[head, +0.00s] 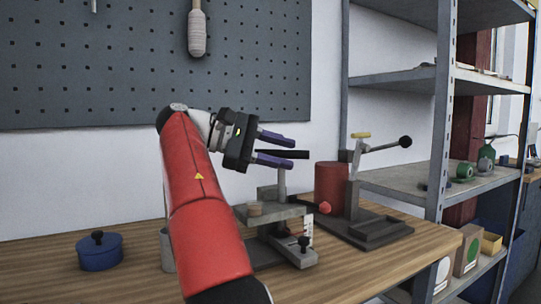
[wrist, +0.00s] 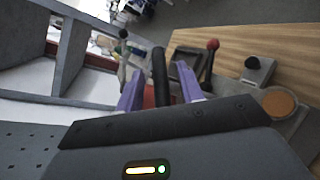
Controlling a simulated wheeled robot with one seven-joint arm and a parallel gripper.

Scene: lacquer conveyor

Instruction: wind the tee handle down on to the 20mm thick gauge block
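The black tee handle (head: 296,154) lies across the top of a grey upright screw (head: 282,182) on a small grey press (head: 290,212). My gripper (head: 283,152) is at the handle with its two purple fingers apart, one above and one below the bar. In the wrist view my gripper (wrist: 159,72) has the black handle (wrist: 160,78) between its fingers, with gaps showing on both sides. I cannot make out the gauge block; my arm hides part of the press.
A lever device with a red cylinder (head: 331,187) stands to the right. A blue lidded pot (head: 99,252) is at the left. Grey shelving (head: 440,110) stands at the right.

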